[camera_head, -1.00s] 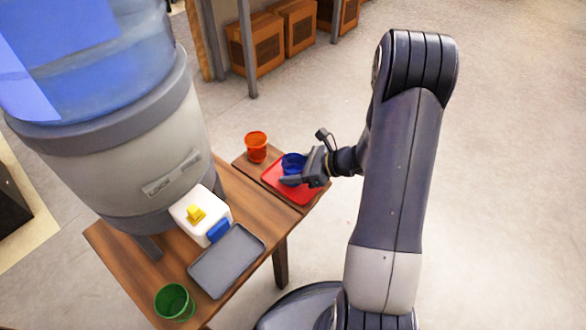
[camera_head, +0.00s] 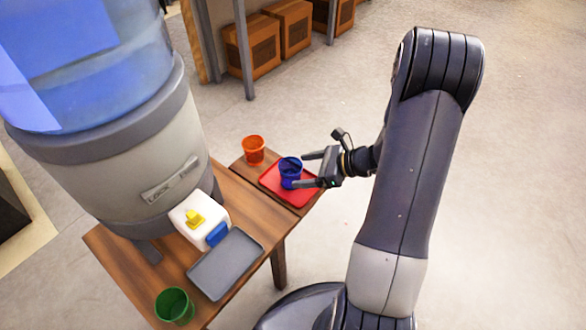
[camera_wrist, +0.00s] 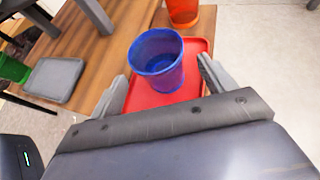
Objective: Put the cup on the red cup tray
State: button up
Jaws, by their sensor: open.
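The blue cup (camera_head: 289,172) stands upright on the red cup tray (camera_head: 305,200) at the far end of the wooden table. In the wrist view the cup (camera_wrist: 158,60) stands on the red tray (camera_wrist: 150,98), ahead of and between the two open fingers (camera_wrist: 163,88). The cup appears clear of both fingers there.
An orange cup (camera_head: 253,150) stands beside the red tray. A grey tray (camera_head: 225,264), a green cup (camera_head: 175,306) and a large water dispenser (camera_head: 130,160) are on the wooden table. The floor to the right is open.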

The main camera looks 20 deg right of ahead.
aim_at(280, 165)
jog(key=p+v, duration=0.1)
jog(key=v, duration=0.5)
jog(key=shift+s+d+r, duration=0.15)
jog(key=shift+d+r, duration=0.05)
jog(key=shift+d, duration=0.1)
jog(key=b+x, duration=0.2)
jog(key=x, duration=1)
jog(key=shift+s+a+f+b, duration=0.1)
jog(key=shift+f+b, duration=0.05)
jog(key=shift+b, duration=0.25)
notch_tip(280, 165, up, 3)
jog(key=shift+r+p, duration=0.1)
jog(key=shift+p, duration=0.55)
jog(key=shift+r, duration=0.4)
jog(key=shift+f, duration=0.15)
